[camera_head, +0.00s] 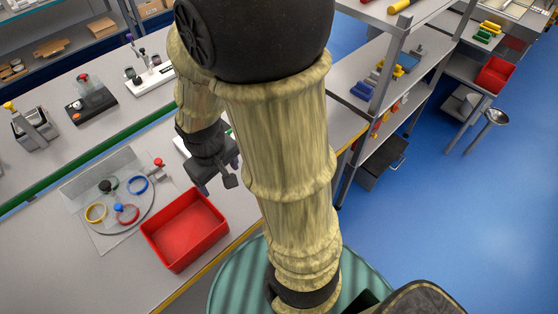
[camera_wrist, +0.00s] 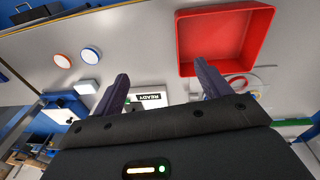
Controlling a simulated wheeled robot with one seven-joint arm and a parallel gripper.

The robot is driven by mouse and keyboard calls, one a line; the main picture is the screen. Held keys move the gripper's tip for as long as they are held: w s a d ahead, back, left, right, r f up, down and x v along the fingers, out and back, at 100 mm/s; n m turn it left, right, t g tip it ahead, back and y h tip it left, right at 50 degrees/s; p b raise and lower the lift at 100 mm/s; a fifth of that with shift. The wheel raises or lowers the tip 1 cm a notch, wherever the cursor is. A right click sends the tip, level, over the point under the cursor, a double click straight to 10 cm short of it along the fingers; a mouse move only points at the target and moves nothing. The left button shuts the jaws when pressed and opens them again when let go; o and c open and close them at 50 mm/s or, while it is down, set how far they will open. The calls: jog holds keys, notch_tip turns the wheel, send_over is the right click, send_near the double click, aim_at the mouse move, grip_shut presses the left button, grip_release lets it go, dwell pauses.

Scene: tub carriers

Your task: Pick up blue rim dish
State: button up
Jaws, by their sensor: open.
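The blue rim dish (camera_head: 137,184) lies on a round grey turntable (camera_head: 148,205) at the left of the bench, with yellow (camera_head: 96,212), red (camera_head: 127,221) and green (camera_head: 110,178) rim dishes. My gripper (camera_head: 216,186) is open and empty above the bench, to the right of the turntable and apart from the dishes. In the wrist view my gripper (camera_wrist: 161,72) shows both fingers spread with nothing between them. Rings at that view's right are partly hidden behind a finger; I cannot clearly make out the blue one.
A red tray (camera_head: 152,238) stands between the turntable and the bench's front edge; it also shows in the wrist view (camera_wrist: 186,40). A red-knobbed post (camera_head: 158,165) stands at the turntable's edge. A white READY sign (camera_wrist: 150,98) lies below the gripper. Shelves stand right.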

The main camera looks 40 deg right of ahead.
jog(key=w+d+f+n+g+h+b, duration=0.1)
jog(key=w+d+f+n+h, duration=0.2)
jog(key=d+f+n+h, duration=0.1)
jog(key=w+d+f+n+g+h+b, duration=0.1)
jog(key=w+d+f+n+h+b, duration=0.1)
jog(key=w+d+f+n+h, duration=0.2)
jog(key=w+d+f+n+h+b, duration=0.2)
jog(key=f+n, duration=0.4)
jog(key=f, duration=0.4)
jog(key=shift+w+d+f+n+g+h, duration=0.1)
jog(key=shift+w+d+n+g+h, duration=0.1)
jog(key=shift+w+d+h, duration=0.4)
jog(key=shift+w+d+f+n+g+h, duration=0.1)
jog(key=shift+w+d+n+g+h, duration=0.2)
jog(key=shift+h, duration=0.5)
jog(key=shift+s+d+r, duration=0.1)
jog(key=shift+s, duration=0.05)
jog(key=shift+d, duration=0.1)
jog(key=shift+s+d, duration=0.1)
jog(key=shift+d, duration=0.2)
jog(key=p+x, duration=0.1)
jog(key=x, duration=0.4)
jog(key=shift+d, duration=0.1)
jog(key=shift+d+f, duration=0.3)
jog(key=shift+f, duration=0.1)
